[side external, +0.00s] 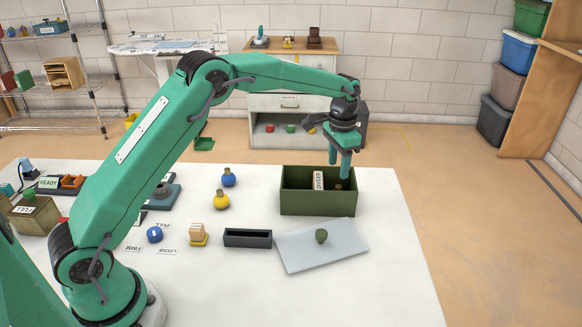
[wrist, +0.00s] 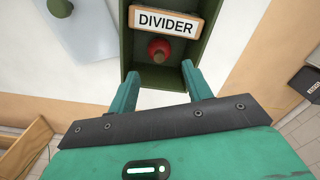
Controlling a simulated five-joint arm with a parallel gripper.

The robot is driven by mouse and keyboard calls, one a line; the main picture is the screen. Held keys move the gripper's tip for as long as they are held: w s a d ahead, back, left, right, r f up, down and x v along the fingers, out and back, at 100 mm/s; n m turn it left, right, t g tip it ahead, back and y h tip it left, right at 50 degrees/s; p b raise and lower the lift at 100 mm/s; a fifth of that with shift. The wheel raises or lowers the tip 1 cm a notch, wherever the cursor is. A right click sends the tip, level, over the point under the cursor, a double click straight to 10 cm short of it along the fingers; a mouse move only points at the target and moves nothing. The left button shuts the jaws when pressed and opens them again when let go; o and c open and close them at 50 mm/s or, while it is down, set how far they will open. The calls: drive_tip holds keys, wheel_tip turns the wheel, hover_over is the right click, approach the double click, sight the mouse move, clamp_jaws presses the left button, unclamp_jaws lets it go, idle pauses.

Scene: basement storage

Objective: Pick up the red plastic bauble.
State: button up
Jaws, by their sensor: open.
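The red plastic bauble (wrist: 159,48) sits inside the green box (side external: 318,204), beside the white DIVIDER label, in the wrist view. In the side view the front wall hides most of it; only a small brown top (side external: 338,187) shows. My gripper (side external: 339,176) points down at the right part of the box, its fingertips around the opening's height. In the wrist view my gripper (wrist: 160,72) is open and empty. The bauble appears between and beyond the fingertips, with no visible contact.
The DIVIDER (side external: 318,180) stands inside the box, close to my fingers. A pale lid (side external: 295,252) with a green knob lies in front. A dark narrow tray (side external: 247,239), a yellow bauble (side external: 221,201) and a blue one (side external: 228,178) stand left. The table's right side is clear.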

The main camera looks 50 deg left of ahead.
sight(338, 186)
drive_tip(key=shift+w+f, duration=0.2)
drive_tip(key=shift+f, duration=0.1)
drive_tip(key=shift+d+f, duration=0.2)
drive_tip(key=shift+f, duration=3.75)
drive_tip(key=c, duration=0.7)
